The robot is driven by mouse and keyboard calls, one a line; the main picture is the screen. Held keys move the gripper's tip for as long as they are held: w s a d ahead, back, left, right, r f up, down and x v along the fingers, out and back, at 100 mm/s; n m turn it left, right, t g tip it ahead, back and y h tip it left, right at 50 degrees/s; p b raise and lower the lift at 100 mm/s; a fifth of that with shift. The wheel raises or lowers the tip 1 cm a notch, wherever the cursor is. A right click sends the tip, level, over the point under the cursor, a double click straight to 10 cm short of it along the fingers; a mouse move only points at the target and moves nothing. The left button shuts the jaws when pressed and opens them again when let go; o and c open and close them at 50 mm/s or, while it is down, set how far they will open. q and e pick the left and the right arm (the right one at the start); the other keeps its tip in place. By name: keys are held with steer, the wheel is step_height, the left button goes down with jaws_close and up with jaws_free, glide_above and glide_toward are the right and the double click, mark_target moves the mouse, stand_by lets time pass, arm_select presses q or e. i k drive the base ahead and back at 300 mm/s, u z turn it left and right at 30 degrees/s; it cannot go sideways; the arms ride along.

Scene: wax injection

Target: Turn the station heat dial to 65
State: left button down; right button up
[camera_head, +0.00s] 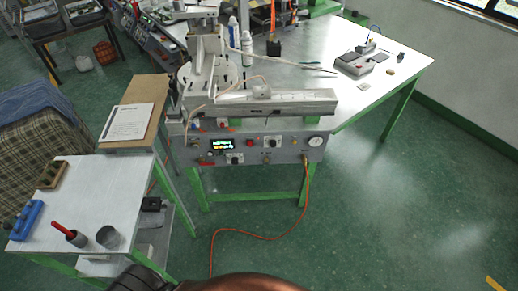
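The wax injection station (262,104) stands on the green-legged table, with a grey control panel (292,153) on its front. The panel has a lit display (222,145) on its left part. A dark knob on a light plate (235,158) sits just below and right of the display, and another knob-like control (270,142) sits right of a red button (250,142). I cannot tell which is the heat dial, and the settings and display digits are too small to read. Neither of my grippers is in view.
A round gauge (315,141) is at the panel's right end, and an orange hose (262,233) runs from there to the floor. A side table (85,190) at left holds a red-handled tool, a grey cup and a blue item. Open floor (400,220) lies at right.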

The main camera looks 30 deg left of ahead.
mark_target(273, 144)
steer(key=u, duration=0.4)
steer(key=k, duration=0.45)
steer(key=u, duration=1.05)
steer(key=i, duration=1)
steer(key=z, duration=0.45)
